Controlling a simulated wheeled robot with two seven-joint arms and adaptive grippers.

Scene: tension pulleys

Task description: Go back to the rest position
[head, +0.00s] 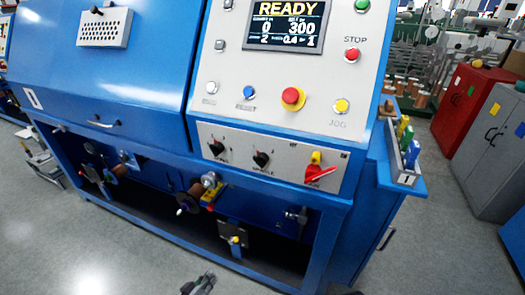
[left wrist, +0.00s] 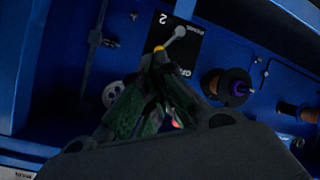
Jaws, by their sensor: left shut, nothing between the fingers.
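My left gripper (head: 200,283) shows at the bottom edge of the head view, low in front of the blue machine (head: 165,140). In the left wrist view its fingers (left wrist: 155,68) are shut with nothing between them. They point towards the machine's lower bay, near a black plate (left wrist: 175,40) marked 2 with a small yellow-tipped lever (left wrist: 165,46). They appear apart from it, though the gap is hard to judge. My right gripper is not clearly visible; only a dark sliver shows at the bottom edge of the head view.
The lower bay holds pulleys and spools (head: 190,197), and a yellow-knobbed plate (head: 234,242) hangs there. A side shelf (head: 405,178) juts out at right. Red (head: 470,95) and grey (head: 495,150) cabinets stand farther right. The floor (head: 110,240) in front is clear.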

